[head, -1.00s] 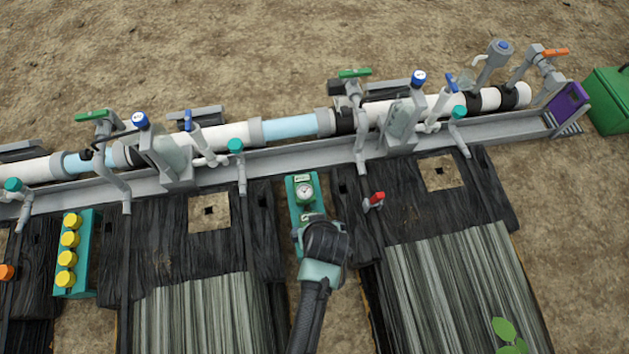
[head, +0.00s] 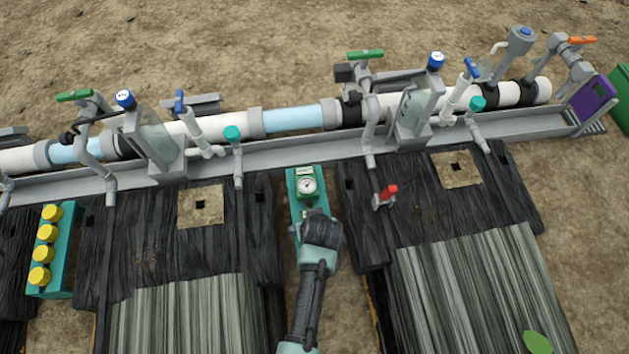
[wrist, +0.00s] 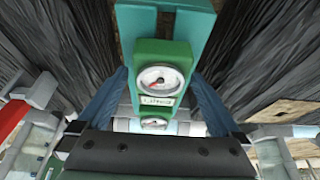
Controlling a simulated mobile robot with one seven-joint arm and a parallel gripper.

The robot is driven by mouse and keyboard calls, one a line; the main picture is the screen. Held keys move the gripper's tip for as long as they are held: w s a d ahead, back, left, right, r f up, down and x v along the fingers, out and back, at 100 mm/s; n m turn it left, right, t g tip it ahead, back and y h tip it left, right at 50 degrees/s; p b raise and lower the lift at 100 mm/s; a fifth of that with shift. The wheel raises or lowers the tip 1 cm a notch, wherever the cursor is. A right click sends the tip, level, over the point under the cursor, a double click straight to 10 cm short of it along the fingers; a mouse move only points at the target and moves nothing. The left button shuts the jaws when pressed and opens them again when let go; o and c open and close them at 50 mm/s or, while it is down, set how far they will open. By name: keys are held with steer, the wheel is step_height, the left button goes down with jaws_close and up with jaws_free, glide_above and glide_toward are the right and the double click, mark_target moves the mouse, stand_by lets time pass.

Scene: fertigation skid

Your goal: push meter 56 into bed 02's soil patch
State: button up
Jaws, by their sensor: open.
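A green meter with a round white dial (head: 307,185) stands in a teal rack (head: 293,208) between two dark beds. I cannot read the number on either. My gripper (wrist: 158,78) is open, its blue fingers on either side of the view of the meters; contact cannot be told. In the head view my gripper hides the rack's lower part. Tan soil patches with a dark hole lie in the left bed (head: 185,208) and right bed (head: 456,184); no bed number is legible.
A gray channel (head: 275,157) with pipes, valves and upright fittings runs across behind the beds. A teal box with yellow caps (head: 65,250) is at left. Bare ground lies beyond the pipes.

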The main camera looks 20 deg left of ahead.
steer(key=shift+w+a+f, duration=0.1)
steer(key=shift+w+f, duration=0.05)
steer(key=shift+f, duration=0.2)
steer(key=c, duration=1.4)
step_height(320, 180, up, 11)
steer(key=p, duration=1.1)
steer(key=shift+r, duration=0.1)
